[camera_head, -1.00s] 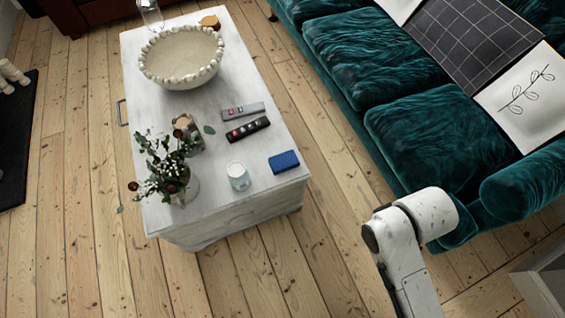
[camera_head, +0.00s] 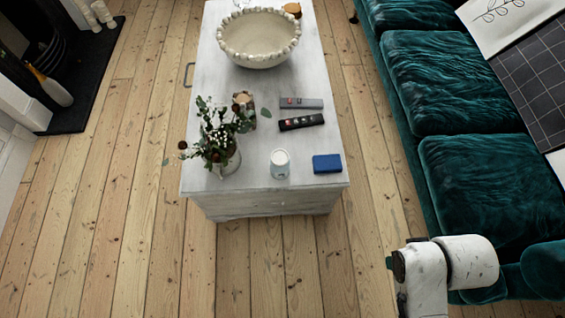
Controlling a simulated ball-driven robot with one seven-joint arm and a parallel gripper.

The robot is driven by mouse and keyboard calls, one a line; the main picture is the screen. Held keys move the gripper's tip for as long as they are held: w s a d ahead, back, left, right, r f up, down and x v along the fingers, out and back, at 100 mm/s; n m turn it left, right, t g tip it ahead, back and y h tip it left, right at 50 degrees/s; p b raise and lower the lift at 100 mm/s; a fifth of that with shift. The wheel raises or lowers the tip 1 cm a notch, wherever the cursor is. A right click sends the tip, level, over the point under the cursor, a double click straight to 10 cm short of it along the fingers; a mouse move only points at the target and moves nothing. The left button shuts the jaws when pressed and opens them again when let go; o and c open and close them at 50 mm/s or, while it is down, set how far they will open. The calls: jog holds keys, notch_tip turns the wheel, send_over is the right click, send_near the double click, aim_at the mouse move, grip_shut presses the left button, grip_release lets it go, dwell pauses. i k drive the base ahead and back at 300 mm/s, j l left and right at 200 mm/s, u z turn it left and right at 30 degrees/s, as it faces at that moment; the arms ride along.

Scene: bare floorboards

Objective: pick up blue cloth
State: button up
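The blue cloth (camera_head: 327,164) is a small folded rectangle. It lies flat near the front right corner of the white coffee table (camera_head: 230,197). My white arm shows at the lower right, in front of the sofa and apart from the table. My gripper is outside the picture, so its fingers cannot be seen. Nothing covers the cloth.
A candle glass (camera_head: 280,163) stands left of the cloth. Behind are a black remote (camera_head: 301,122), a grey remote (camera_head: 301,103), a vase of flowers (camera_head: 220,150) and a beaded bowl (camera_head: 259,38). A teal sofa (camera_head: 470,175) stands right. Floor in front of the table is clear.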

aim_at(326, 164)
jog(key=i+j+z, duration=0.3)
jog(key=j, duration=0.3)
jog(key=i+j+z, duration=0.15)
jog(key=j, duration=0.2)
jog(key=i+j+z, duration=0.15)
jog(key=j, duration=0.2)
jog(key=i, duration=0.05)
